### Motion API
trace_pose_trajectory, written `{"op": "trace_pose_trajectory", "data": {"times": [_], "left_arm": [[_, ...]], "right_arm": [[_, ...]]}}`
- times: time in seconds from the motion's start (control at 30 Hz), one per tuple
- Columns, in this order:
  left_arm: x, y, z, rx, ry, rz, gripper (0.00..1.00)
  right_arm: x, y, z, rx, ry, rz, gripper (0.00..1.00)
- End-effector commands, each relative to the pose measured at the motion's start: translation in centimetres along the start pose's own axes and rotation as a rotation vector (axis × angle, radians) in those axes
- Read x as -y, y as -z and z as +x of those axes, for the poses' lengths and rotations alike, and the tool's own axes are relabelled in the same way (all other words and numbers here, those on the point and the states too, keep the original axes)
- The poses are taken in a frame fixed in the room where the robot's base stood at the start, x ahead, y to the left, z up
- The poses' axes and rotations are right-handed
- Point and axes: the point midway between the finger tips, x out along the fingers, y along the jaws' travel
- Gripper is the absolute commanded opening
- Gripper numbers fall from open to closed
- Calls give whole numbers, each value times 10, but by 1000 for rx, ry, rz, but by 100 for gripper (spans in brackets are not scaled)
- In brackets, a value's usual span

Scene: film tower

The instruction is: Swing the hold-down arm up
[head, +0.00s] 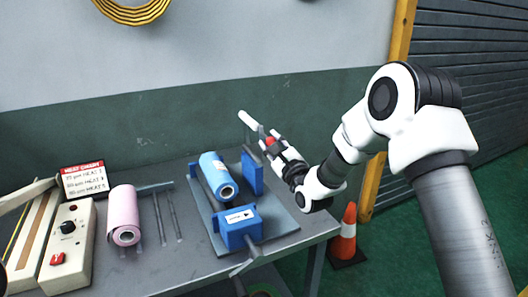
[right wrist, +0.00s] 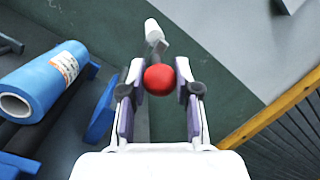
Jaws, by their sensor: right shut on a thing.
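My right gripper (head: 273,147) is shut on the red ball knob (right wrist: 159,79) of the hold-down arm. The knob sits between the two fingertips in the right wrist view. The hold-down arm's pale roller end (head: 248,120) sticks out beyond the knob, up and to the left in the head view, and also shows in the right wrist view (right wrist: 152,30). It stands above the rear blue bracket (head: 252,172), clear of the blue film roll (head: 216,177). The arm's pivot is hidden.
A front blue block (head: 237,227) stands on the grey base plate (head: 283,222). Left on the table are a pink roll (head: 123,214), a heat chart sign (head: 84,181) and a control box (head: 68,245). An orange cone (head: 347,235) stands on the floor beyond the table's right edge.

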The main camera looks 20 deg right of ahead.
Motion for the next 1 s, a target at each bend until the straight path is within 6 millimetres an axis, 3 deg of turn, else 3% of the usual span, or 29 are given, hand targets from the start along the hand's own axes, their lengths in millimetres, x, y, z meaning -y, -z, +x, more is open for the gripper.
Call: {"op": "trace_pose_trajectory", "data": {"times": [0.33, 0.9, 0.93, 1.0], "left_arm": [[0, 0, 14, 0, 0, 0, 40], [0, 0, 16, 0, 0, 0, 40], [0, 0, 16, 0, 0, 0, 40], [0, 0, 16, 0, 0, 0, 40]], "right_arm": [[15, 10, 1, -10, 35, 173, 0], [20, 12, 1, -14, 44, 211, 0], [20, 12, 1, -14, 44, 210, 35], [19, 13, 1, -15, 43, 210, 57]]}}
